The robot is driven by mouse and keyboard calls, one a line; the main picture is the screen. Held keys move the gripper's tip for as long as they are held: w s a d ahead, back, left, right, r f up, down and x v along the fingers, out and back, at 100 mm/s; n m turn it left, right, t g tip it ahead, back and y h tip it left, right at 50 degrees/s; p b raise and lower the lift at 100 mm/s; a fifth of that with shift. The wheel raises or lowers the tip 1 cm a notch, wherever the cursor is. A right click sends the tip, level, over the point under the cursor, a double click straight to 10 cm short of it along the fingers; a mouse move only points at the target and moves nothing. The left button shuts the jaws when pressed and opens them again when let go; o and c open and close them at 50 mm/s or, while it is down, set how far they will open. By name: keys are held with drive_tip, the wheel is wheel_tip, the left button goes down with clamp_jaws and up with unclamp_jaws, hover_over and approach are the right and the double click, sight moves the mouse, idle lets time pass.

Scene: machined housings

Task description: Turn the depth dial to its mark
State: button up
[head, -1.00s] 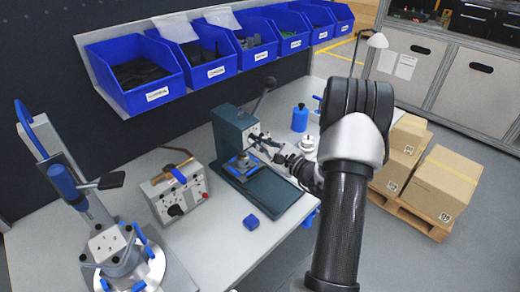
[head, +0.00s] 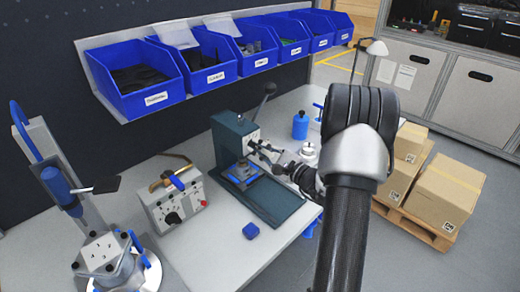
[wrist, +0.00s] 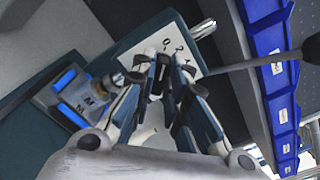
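The depth dial (wrist: 162,72) appears as a dark knob on the white marked panel (wrist: 178,50) of the press. My gripper's fingertips (wrist: 163,66) sit on either side of it, close in, and seem shut on it. The fingers hide most of the dial, and I cannot make out its pointer or mark. In the head view, the dark green press (head: 231,137) stands on the bench, and my gripper (head: 257,149) reaches its front panel from the right. A blue fixture (head: 242,174) sits on the press base, also seen in the wrist view (wrist: 80,97).
The press lever (head: 264,97) rises beside the panel. Blue bins (head: 150,98) hang along the wall.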

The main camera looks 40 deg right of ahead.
drive_tip(key=o, duration=0.3)
drive_tip(key=shift+o, duration=0.2)
drive_tip(key=s+d, duration=0.1)
drive_tip(key=s, duration=1.1)
